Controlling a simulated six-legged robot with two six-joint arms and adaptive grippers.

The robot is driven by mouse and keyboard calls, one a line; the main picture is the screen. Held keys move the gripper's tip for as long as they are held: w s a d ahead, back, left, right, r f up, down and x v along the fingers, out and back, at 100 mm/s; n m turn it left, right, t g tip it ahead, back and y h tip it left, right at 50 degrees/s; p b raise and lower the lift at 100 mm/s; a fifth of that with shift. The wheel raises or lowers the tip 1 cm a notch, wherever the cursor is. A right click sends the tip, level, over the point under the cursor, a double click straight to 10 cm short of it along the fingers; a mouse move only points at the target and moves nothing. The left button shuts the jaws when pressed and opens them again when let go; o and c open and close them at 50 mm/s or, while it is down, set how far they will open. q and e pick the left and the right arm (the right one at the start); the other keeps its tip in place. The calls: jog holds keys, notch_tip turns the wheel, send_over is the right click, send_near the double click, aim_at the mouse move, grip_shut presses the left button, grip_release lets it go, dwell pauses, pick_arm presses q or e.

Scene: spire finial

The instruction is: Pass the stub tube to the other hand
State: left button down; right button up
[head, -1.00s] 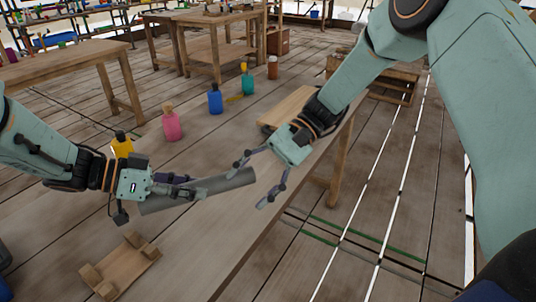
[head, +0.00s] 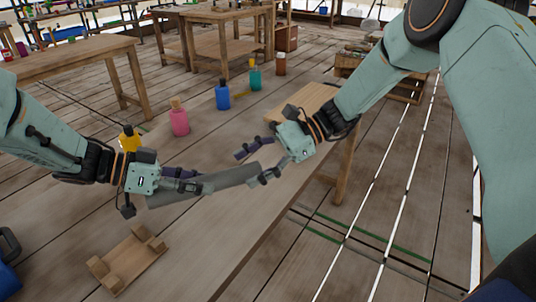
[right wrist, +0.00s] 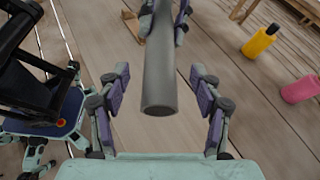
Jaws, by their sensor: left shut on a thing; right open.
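The stub tube (head: 232,177) is a grey cylinder held roughly level above the bench. My left gripper (head: 200,183) is shut on it, around its middle to left part. My right gripper (head: 258,164) is open at the tube's right end, with its fingers on either side of that end. In the right wrist view the tube (right wrist: 159,85) points its near end between my open right fingers (right wrist: 160,97), with a gap on each side. The left fingers at the tube's far part are partly hidden in that view.
A wooden cradle (head: 127,262) lies on the bench at the lower left. Yellow (head: 130,140), pink (head: 179,120), blue (head: 222,97) and teal (head: 255,77) bottles stand along the back. A wooden board (head: 305,100) lies behind my right gripper. The bench edge runs below the tube.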

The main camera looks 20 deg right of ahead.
aim_at(226, 179)
jog(key=shift+x, duration=3.15)
jog(key=shift+c, duration=0.3)
grip_shut()
pick_arm(q)
jog(key=c, duration=0.7)
grip_release()
jog(key=shift+c, duration=0.2)
jog(key=v, duration=1.2)
jog(key=shift+w, duration=0.15)
